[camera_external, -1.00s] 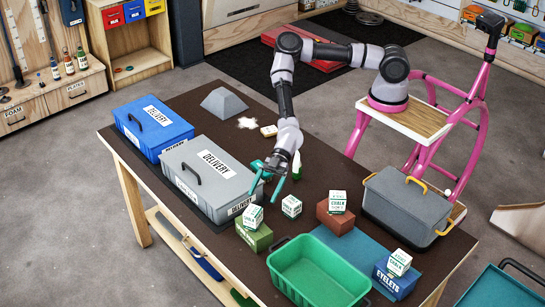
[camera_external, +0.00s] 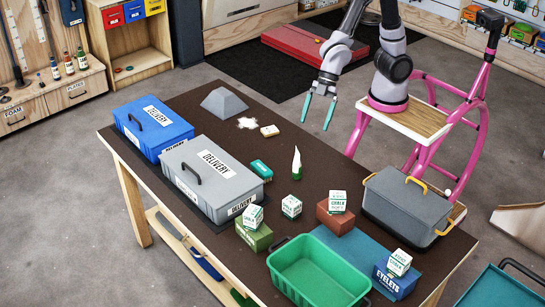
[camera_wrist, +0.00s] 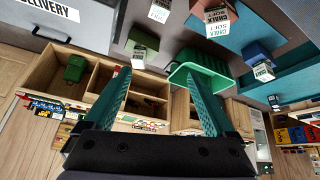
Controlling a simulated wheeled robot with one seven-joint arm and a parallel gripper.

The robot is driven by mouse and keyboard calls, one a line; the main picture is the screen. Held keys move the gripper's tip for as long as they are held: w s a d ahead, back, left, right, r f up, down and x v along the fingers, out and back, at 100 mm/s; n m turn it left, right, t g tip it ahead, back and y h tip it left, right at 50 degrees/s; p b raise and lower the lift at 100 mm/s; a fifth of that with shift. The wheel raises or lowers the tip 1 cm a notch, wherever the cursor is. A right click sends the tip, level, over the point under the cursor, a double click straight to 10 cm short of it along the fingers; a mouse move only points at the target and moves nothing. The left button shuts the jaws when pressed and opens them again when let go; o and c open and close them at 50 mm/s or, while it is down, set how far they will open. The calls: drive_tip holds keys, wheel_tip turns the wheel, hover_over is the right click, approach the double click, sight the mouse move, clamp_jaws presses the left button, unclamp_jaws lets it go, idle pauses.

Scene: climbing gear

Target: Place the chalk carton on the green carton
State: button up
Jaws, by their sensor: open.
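A white chalk carton (camera_external: 252,216) with green lettering sits on top of the green carton (camera_external: 256,238), slightly turned on it. Both also show small in the wrist view, the chalk carton (camera_wrist: 138,52) and the green carton (camera_wrist: 143,39). A second chalk carton (camera_external: 291,207) stands alone on the table. A third (camera_external: 338,202) is on the red-brown carton (camera_external: 335,219), and another (camera_external: 399,262) is on the blue eyelets carton (camera_external: 392,283). My gripper (camera_external: 319,112) is open and empty, raised well away from the cartons at the table's far side; its teal fingers (camera_wrist: 153,78) are spread.
A green open bin (camera_external: 318,272) stands at the front of the table. A grey delivery case (camera_external: 208,176), a blue delivery case (camera_external: 152,127) and a grey lidded box (camera_external: 405,208) line the sides. A white-tipped bottle (camera_external: 296,165) and a teal box (camera_external: 260,170) stand mid-table.

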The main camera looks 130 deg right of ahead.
drive_tip(key=s+r+m, duration=0.2)
drive_tip(key=s+r, duration=0.3)
drive_tip(key=s, duration=0.4)
drive_tip(key=s+d+r+m, duration=0.1)
drive_tip(key=s+r+m, duration=0.2)
drive_tip(key=s, duration=0.6)
drive_tip(key=s+r+m+t, duration=0.1)
drive_tip(key=s+r+m, duration=0.2)
drive_tip(key=s+r, duration=0.5)
drive_tip(key=shift+s+d, duration=0.3)
drive_tip(key=shift+s, duration=0.1)
